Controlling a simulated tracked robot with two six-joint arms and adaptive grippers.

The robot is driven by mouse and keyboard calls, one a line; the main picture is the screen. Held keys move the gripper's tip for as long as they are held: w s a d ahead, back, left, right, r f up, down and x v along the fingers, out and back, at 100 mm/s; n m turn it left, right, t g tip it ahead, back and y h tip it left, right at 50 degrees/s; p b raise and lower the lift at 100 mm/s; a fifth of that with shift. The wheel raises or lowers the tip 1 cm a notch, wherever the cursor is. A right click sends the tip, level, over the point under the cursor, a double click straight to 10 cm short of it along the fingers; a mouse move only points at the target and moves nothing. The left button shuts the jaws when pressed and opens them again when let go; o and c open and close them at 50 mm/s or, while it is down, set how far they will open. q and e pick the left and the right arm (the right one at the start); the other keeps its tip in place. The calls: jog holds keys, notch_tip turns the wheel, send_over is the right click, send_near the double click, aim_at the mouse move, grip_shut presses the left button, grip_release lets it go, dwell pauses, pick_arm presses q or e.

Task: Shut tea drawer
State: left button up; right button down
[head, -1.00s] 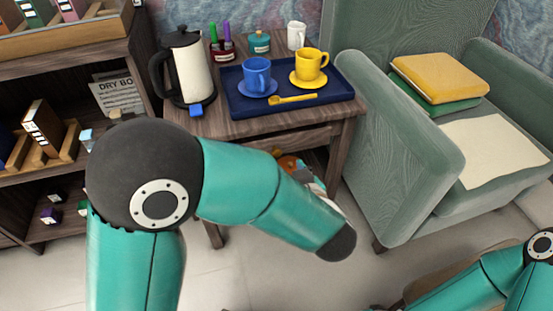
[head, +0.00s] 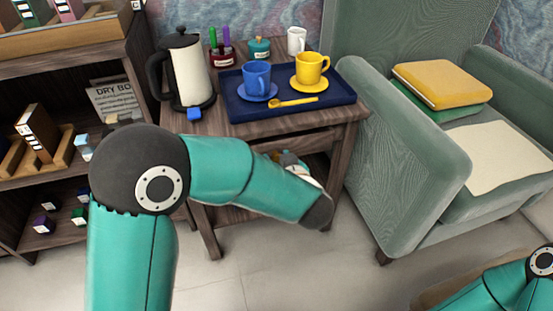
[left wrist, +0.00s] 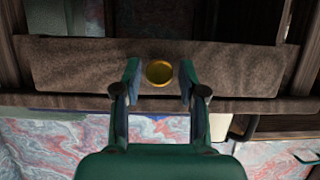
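The wooden side table (head: 345,112) stands ahead in the head view. Its tea drawer (head: 300,146) sits under the tabletop, partly hidden behind my left arm; how far it stands out is hard to tell. In the left wrist view the brown drawer front (left wrist: 225,72) fills the upper middle, with a round brass knob (left wrist: 159,73) on it. My left gripper (left wrist: 159,82) is open, its two fingers on either side of the knob with gaps between. Contact with the drawer front cannot be told. In the head view this gripper is mostly hidden behind my forearm. My right gripper is out of frame.
A navy tray (head: 240,108) holds a blue cup (head: 257,75) and a yellow cup (head: 311,68). A kettle (head: 186,72) stands left of it. A shelf (head: 90,60) is at the left, a green armchair (head: 410,170) at the right. Open floor lies in front.

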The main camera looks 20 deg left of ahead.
aim_at(274, 150)
pick_arm(q)
grip_shut()
jog(key=shift+a, duration=0.1)
jog(key=w+a+p, duration=0.2)
jog(key=w, duration=0.1)
jog(key=shift+r, duration=0.1)
jog(key=shift+o, duration=1.9)
grip_release()
jog(key=shift+w, duration=0.1)
